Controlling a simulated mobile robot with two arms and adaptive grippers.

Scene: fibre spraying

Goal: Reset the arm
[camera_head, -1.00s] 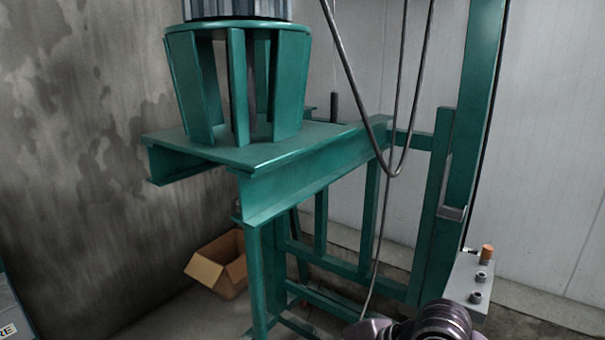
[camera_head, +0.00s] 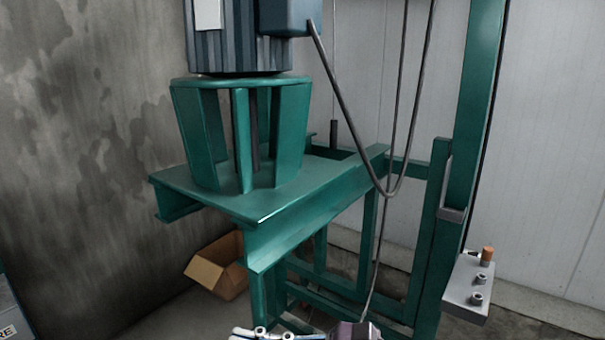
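Part of my own arm or gripper (camera_head: 300,334) shows at the bottom edge of the head view, as light metal parts beside a dark purple block. I cannot tell which arm it belongs to, and no fingertips can be made out. It appears low in front of the green machine frame (camera_head: 300,203). No held object is visible.
A grey ribbed motor (camera_head: 238,40) stands on the frame's green cage, with a cable (camera_head: 345,115) hanging from its box. A bracket with buttons (camera_head: 468,285) sticks out at the right. An open cardboard box (camera_head: 218,268) lies on the floor by the stained wall.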

